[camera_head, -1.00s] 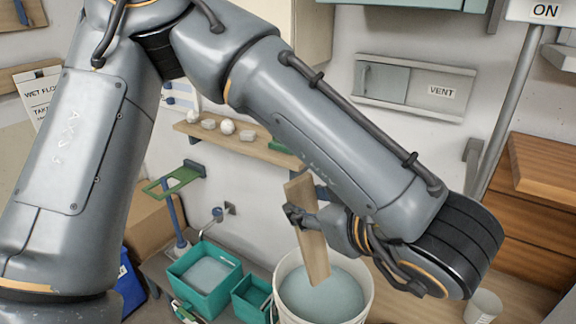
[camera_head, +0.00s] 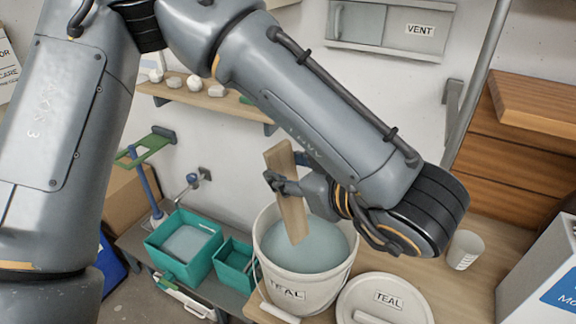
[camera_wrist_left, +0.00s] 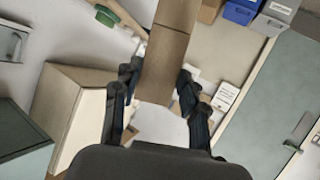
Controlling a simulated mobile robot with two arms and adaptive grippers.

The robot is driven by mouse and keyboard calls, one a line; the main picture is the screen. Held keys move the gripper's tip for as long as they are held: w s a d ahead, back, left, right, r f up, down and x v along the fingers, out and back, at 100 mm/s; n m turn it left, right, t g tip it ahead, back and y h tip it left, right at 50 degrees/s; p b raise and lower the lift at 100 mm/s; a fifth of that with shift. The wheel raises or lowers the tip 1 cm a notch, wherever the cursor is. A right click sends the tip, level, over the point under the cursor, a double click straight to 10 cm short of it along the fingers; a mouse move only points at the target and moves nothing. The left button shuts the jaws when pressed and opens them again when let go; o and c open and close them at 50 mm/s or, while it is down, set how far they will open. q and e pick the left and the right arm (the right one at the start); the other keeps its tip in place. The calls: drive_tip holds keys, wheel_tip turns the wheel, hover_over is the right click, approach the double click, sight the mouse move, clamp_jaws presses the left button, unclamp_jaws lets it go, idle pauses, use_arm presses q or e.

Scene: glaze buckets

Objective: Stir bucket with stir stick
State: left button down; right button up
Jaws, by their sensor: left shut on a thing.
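My left gripper (camera_head: 284,186) is shut on the wooden stir stick (camera_head: 293,215), a flat pale brown bar held nearly upright with a slight tilt. In the left wrist view the stick (camera_wrist_left: 166,55) runs up from between the two fingers of the gripper (camera_wrist_left: 160,92). The bucket (camera_head: 290,289) is whitish, labelled TEAL, open, and holds pale blue-grey glaze (camera_head: 325,248). The stick's lower end shows in front of the glaze, inside the rim outline. I cannot tell whether it touches the glaze. My right gripper is not in view.
A round TEAL lid (camera_head: 405,303) lies right of the bucket on the wooden bench. A pale cup (camera_head: 465,250) stands behind it. Teal tubs (camera_head: 205,258) stand at left. A shelf (camera_head: 195,97) with pale lumps runs along the wall. Wooden steps (camera_head: 490,150) rise at right.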

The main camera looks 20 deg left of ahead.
use_arm(q)
drive_tip(key=shift+d+f+b, duration=0.1)
drive_tip(key=shift+f+b, duration=0.2)
drive_tip(key=shift+f, duration=0.4)
drive_tip(key=b, duration=0.4)
hover_over(297, 216)
drive_tip(key=s+d, duration=0.1)
drive_tip(key=s, duration=0.1)
wheel_tip(297, 216, down, 5)
drive_tip(key=shift+s, duration=0.15)
drive_tip(key=shift+w+d+f+b, duration=0.15)
drive_tip(key=shift+w+f+b, duration=0.05)
drive_tip(key=shift+f+b, duration=0.7)
drive_tip(key=shift+w+d+f+b, duration=0.15)
drive_tip(key=shift+f+b, duration=0.6)
drive_tip(key=shift+f, duration=0.4)
drive_tip(key=shift+w+d+f+b, duration=0.1)
drive_tip(key=shift+w+f+b, duration=0.1)
drive_tip(key=shift+f+b, duration=0.7)
drive_tip(key=shift+d+f, duration=0.1)
